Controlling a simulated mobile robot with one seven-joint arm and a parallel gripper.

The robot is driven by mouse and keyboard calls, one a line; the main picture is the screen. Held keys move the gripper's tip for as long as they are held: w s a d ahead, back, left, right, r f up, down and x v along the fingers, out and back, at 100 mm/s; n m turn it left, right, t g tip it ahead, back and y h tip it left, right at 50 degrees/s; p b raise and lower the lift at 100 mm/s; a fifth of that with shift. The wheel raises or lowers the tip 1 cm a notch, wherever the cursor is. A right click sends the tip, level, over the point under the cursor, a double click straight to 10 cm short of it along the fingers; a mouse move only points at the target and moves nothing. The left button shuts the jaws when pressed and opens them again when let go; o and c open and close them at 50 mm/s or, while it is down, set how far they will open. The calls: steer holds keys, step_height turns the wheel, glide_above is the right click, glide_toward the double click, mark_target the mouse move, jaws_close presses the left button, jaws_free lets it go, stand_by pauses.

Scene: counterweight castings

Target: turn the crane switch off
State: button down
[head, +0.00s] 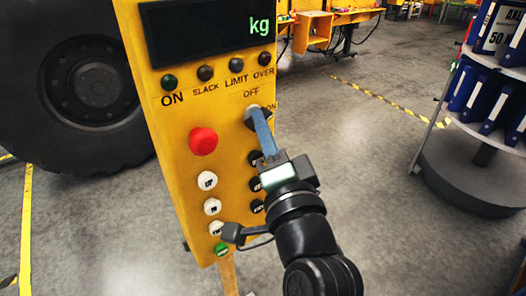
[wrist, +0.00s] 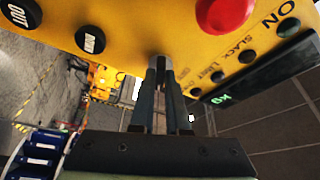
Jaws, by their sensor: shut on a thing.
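The yellow crane control panel (head: 180,140) stands upright in the head view. The crane switch (head: 251,114) is a small grey knob at its right side, between the labels OFF above and ON to the right. My gripper (head: 259,118) reaches up from the lower right and its blue-grey fingers are shut on the switch. In the wrist view the fingertips (wrist: 160,64) meet at the panel face and hide most of the knob, so its exact angle cannot be told. The green ON lamp (head: 169,82) looks dark. The display (head: 205,33) shows green "kg".
A red stop button (head: 203,141) sits left of the switch. White buttons (head: 207,180) and black buttons run down the panel, the latter close to my wrist. A large tire (head: 95,85) stands behind left. A round rack with blue binders (head: 475,90) stands at right. Floor between is clear.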

steer(key=n+y+b, duration=0.2)
steer(key=n+b, duration=0.3)
steer(key=b, duration=0.2)
steer(key=n+y+b, duration=0.3)
steer(key=n+b, duration=0.3)
steer(key=b, duration=0.1)
steer(key=n+g+y+b, duration=0.1)
steer(key=n+y+b, duration=0.2)
steer(key=n+b, duration=0.3)
steer(key=shift+w+d+f+b, duration=0.25)
steer(key=shift+d+f+b, duration=0.15)
steer(key=shift+b, duration=0.65)
steer(key=shift+r+n, duration=0.1)
steer(key=shift+n, duration=0.3)
steer(key=c, duration=0.9)
jaws_free()
